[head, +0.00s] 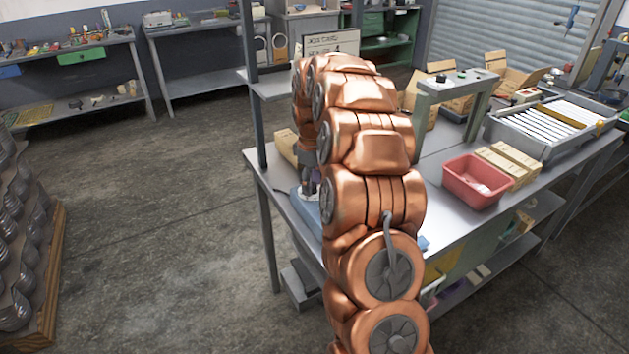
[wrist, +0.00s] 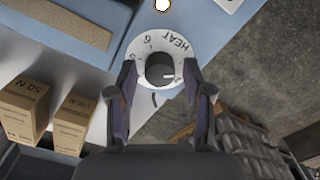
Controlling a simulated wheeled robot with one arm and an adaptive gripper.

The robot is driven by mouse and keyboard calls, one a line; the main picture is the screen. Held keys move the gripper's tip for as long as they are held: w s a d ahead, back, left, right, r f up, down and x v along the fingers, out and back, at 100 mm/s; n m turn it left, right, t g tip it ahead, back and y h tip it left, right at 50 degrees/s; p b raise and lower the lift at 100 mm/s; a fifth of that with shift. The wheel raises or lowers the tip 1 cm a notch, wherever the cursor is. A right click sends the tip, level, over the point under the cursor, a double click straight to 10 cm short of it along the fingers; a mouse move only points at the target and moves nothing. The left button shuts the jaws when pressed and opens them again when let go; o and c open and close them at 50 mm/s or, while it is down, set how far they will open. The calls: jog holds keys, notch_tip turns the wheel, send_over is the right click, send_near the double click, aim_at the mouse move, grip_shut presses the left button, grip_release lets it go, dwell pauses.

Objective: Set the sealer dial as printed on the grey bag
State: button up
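In the wrist view the sealer dial, a dark round knob (wrist: 160,68) with a pale pointer mark, sits on a white round scale plate (wrist: 140,46) printed "HEAT" with numbers, partly hidden. The plate is on the blue sealer (wrist: 110,14). My gripper (wrist: 159,78) is open, with one finger on each side of the knob; I cannot tell whether they touch it. In the head view the blue sealer (head: 305,211) is mostly hidden behind my copper arm. I cannot make out the grey bag in either view.
Printed cardboard boxes (wrist: 24,108) stand left of the gripper in the wrist view. A lit lamp (wrist: 162,4) is above the dial. In the head view a red bin (head: 470,193), a grey tray of white rods (head: 510,138) and a grey frame (head: 455,86) stand right of my arm.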

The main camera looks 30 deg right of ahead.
jog(key=c, duration=0.8)
jog(key=shift+d, duration=0.45)
grip_shut()
jog(key=shift+a, duration=0.35)
jog(key=shift+b, duration=0.35)
